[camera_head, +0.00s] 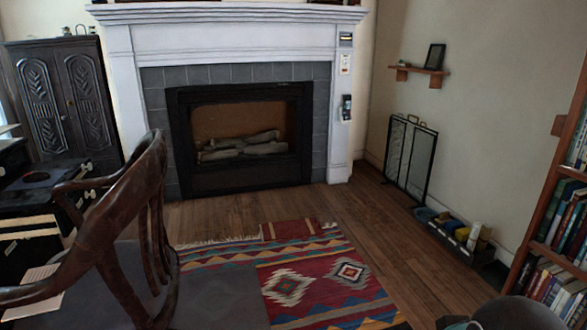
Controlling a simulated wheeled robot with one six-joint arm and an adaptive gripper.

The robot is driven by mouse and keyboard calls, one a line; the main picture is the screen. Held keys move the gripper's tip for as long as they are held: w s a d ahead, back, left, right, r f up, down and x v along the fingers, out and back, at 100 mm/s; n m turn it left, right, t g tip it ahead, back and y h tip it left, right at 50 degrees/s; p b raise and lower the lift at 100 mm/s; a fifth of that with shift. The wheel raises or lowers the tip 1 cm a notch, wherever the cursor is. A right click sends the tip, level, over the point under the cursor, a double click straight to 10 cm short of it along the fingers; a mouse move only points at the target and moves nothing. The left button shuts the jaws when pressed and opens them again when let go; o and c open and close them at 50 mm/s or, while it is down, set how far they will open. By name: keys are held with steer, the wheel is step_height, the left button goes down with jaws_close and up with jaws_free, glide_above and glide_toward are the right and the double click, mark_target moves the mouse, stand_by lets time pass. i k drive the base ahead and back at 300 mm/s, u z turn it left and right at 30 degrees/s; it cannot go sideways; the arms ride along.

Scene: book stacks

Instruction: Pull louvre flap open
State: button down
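A small dark-and-light fitting (346,39) sits high on the right pilaster of the white fireplace surround. It may be the louvre flap, but it is too small to tell its slats or whether it is shut. Below it on the same pilaster are a small pale plate (345,64) and a dark device (346,107). A dark rounded part at the bottom right edge seems to be my own arm. My gripper's fingers do not show, and nothing is seen touching the fittings.
A wooden armchair (105,225) blocks the left foreground. A patterned rug (325,280) covers the middle floor. A fire screen (409,160) and a low box of items (450,240) line the right wall. A bookshelf (545,195) stands at right. Bare wooden floor lies before the fireplace (240,145).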

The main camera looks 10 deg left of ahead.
mark_target(240, 177)
steer(key=u, duration=0.55)
steer(key=i, duration=1.85)
steer(key=u, duration=0.25)
steer(key=i, duration=1.8)
steer(key=z, duration=0.3)
steer(key=i, duration=1.3)
steer(key=z, duration=0.3)
